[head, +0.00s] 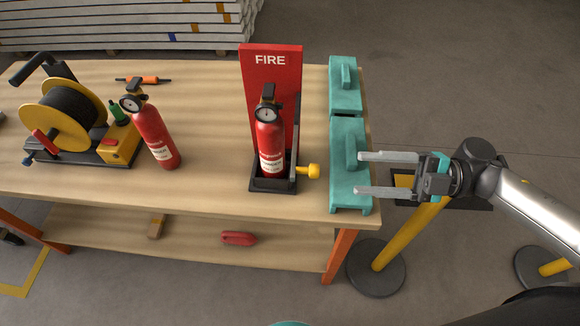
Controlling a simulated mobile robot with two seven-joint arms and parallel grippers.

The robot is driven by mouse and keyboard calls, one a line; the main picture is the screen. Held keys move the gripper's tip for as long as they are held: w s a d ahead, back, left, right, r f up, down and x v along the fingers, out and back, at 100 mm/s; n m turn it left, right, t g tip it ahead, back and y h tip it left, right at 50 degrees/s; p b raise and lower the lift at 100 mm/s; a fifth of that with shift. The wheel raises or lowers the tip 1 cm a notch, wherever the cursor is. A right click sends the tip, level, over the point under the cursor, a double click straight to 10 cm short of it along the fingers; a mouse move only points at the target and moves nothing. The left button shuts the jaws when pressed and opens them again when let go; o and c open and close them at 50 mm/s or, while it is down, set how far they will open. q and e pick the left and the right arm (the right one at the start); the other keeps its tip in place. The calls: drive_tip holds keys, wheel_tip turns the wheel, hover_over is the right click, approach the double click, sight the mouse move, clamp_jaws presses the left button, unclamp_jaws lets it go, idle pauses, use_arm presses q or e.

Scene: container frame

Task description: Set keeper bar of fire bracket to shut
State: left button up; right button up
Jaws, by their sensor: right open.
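The fire bracket has a red back plate (286,58) marked FIRE and a black base tray (272,186) near the table's front edge. A red fire extinguisher (270,137) stands upright in it. A grey bar (294,150), apparently the keeper bar, runs up the bracket's right side, not across the extinguisher's front. A yellow knob (309,171) sticks out to the right near its lower end. My right gripper (359,174) is open and empty, fingers pointing left, over or beside the nearer teal block and right of the knob, apart from it. My left gripper is out of view.
Two teal blocks with raised handles, a near one (349,194) and a far one (344,82), line the table's right edge. A yellow post (405,238) stands right of the table.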

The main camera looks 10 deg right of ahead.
sight(308, 172)
drive_tip(key=p+x, duration=0.1)
drive_tip(key=x, duration=1.2)
drive_tip(key=shift+w+a, duration=0.15)
drive_tip(key=shift+a, duration=0.1)
clamp_jaws()
idle(0.8)
